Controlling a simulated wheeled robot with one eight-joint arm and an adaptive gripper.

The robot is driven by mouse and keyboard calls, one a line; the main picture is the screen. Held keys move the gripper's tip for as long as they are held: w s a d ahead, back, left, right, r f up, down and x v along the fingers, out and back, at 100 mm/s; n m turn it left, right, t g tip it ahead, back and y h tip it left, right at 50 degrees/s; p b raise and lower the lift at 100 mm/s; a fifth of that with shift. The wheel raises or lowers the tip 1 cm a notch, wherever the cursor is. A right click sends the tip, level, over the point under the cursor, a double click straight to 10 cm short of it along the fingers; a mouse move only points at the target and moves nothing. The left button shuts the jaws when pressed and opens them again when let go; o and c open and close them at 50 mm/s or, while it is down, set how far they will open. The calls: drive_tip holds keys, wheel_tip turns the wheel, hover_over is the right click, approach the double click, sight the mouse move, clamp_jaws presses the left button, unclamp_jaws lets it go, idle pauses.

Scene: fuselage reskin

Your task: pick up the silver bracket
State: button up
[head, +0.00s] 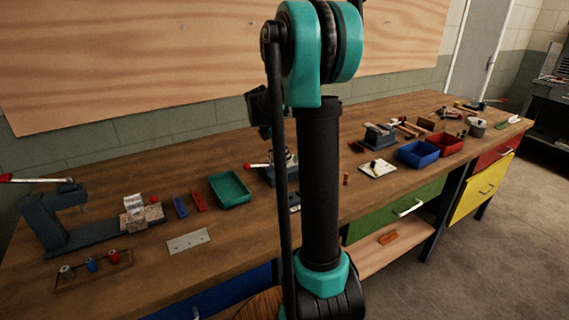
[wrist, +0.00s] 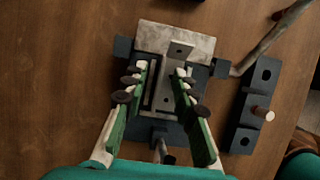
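The silver bracket (wrist: 179,51) is in the middle of the wrist view. It is a grey metal piece with a flat, holed end and a narrower part running down between my fingers. It sits at a dark blue-grey fixture like a vise (wrist: 196,130) with a pale metal block (wrist: 160,38) on its far side. My gripper (wrist: 159,78) is open, with one green-and-white finger on each side of the bracket; contact cannot be told. In the head view my arm hides most of the fixture (head: 266,177), and the bracket cannot be made out.
A dark block with holes and a pale peg (wrist: 262,113) stands right of the fixture, near a metal handle bar (wrist: 270,43). On the wooden bench (head: 130,270) are a green tray (head: 230,190), a flat metal plate (head: 188,241), a blue press (head: 50,220), and blue and red bins (head: 417,154).

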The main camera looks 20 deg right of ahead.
clamp_jaws()
drive_tip(key=shift+r, duration=0.2)
